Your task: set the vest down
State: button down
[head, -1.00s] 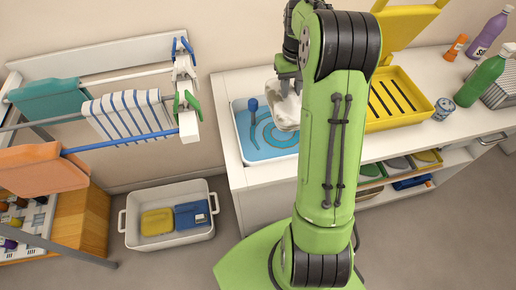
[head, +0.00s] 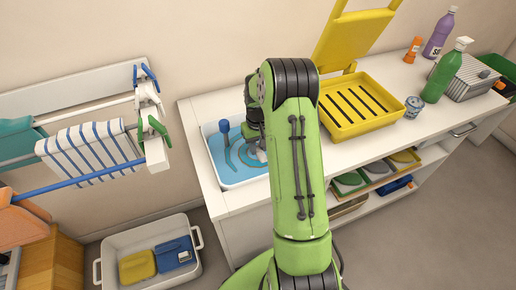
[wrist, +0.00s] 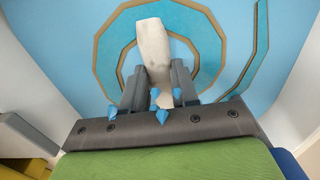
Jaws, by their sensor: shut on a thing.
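The vest, a cream-white folded piece, is between my fingers in the wrist view (wrist: 153,48). Only a small pale part of it shows in the head view (head: 261,154), since my arm hides the rest. My gripper (wrist: 158,82) is shut on it. In the head view my gripper (head: 254,138) is low over the white-rimmed basin (head: 228,184) with a blue floor and a spiral pattern. I cannot tell whether the vest touches the basin floor.
A blue round-headed tool (head: 224,128) stands in the basin's left part. A yellow slotted tray (head: 352,127) with a raised lid is to the right. A drying rack with a striped towel (head: 88,152) is left. A white tub (head: 110,252) holds yellow and blue cloths.

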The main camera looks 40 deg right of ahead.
jog(key=c, duration=0.9)
grip_release()
jog(key=shift+f, duration=0.1)
jog(key=shift+o, duration=0.2)
